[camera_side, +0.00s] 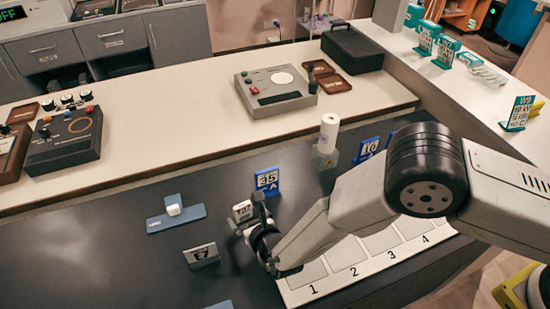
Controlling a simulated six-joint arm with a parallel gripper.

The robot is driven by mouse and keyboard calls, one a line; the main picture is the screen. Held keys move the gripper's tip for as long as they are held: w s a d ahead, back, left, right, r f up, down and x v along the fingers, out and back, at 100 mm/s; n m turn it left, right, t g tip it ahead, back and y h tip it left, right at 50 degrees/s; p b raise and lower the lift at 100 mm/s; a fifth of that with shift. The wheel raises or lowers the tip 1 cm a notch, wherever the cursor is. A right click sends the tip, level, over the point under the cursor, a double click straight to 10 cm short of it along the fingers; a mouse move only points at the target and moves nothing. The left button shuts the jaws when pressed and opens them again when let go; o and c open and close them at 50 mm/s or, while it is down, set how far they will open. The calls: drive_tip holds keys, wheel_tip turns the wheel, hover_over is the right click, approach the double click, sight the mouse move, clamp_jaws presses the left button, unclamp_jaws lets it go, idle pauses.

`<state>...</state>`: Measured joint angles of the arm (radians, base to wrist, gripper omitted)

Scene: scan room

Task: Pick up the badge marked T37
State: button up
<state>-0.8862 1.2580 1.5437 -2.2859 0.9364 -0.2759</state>
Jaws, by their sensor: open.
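A small grey badge (243,211) stands at the tips of my gripper (247,217), in the middle of the dark worktop. Its marking is too small to read surely, so I cannot tell whether it is T37. My gripper reaches in from the right, low over the worktop, with its jaws open around or just beside this badge; contact cannot be made out. A blue badge (267,180) that seems to read 45 stands just behind. A grey badge (201,255) that seems to read E7 stands in front, to the left. Another blue badge (368,148) stands farther right, partly hidden by my arm.
A white strip with numbered squares (345,254) lies at the front right, partly under my arm. A white roll (328,133) stands behind. Control boxes (276,88) stand on the raised shelf.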

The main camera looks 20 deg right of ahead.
sight(245, 212)
drive_tip(key=shift+d+x, duration=0.15)
drive_tip(key=shift+x, duration=0.65)
drive_tip(key=shift+d+x, duration=0.1)
drive_tip(key=shift+x, duration=1.7)
drive_tip(key=shift+a, duration=0.1)
drive_tip(key=c, duration=1.2)
drive_tip(key=shift+r, duration=0.15)
drive_tip(key=shift+r, duration=0.65)
drive_tip(key=shift+s+d+r, duration=1.25)
drive_tip(key=shift+s+r, duration=0.65)
drive_tip(key=shift+s, duration=0.05)
drive_tip(key=shift+s+d+r, duration=1.25)
drive_tip(key=shift+s+r, duration=0.7)
drive_tip(key=shift+s, duration=0.05)
drive_tip(key=shift+s+d+r, duration=1.25)
drive_tip(key=shift+s+r, duration=0.65)
drive_tip(key=shift+s, duration=0.05)
